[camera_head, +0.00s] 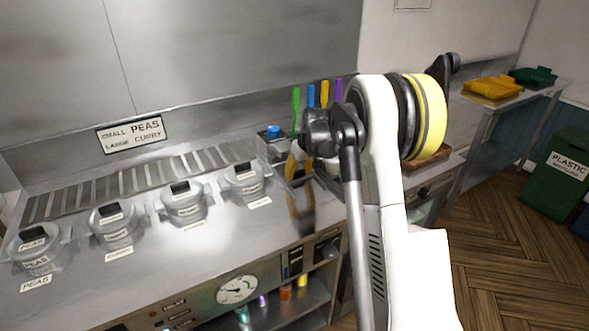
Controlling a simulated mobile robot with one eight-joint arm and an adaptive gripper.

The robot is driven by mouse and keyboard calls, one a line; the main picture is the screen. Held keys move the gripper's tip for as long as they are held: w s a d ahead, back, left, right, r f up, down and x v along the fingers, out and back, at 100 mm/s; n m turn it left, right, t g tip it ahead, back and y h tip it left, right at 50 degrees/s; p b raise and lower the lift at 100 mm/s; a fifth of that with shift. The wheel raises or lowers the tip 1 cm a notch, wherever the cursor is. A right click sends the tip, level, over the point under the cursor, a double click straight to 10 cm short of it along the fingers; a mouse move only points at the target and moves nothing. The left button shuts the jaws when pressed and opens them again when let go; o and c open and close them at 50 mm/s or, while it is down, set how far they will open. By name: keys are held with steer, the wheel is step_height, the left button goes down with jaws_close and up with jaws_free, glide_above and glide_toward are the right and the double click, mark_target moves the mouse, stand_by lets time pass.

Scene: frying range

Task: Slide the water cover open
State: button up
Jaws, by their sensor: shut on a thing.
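My arm reaches over the right part of the steel counter and blocks much of the view there. My gripper (292,167) shows only in part, as a small dark and orange shape low beside the dark wrist joint. It is shut at a steel and clear container (270,150) with a blue knob (273,132) on top. It seems to hold the water cover there, but the contact is hidden behind the wrist, and I cannot tell how far the cover is open.
Several lidded tubs (183,204) with black handles and labels stand in a row on the counter (165,245). Coloured handles (311,96) stand upright behind my wrist. A slotted grille runs along the back. A green plastic bin (556,180) stands at far right.

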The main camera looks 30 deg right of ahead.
mark_target(304, 185)
steer(key=s, duration=0.5)
steer(key=o, duration=1.4)
steer(key=v, duration=1.2)
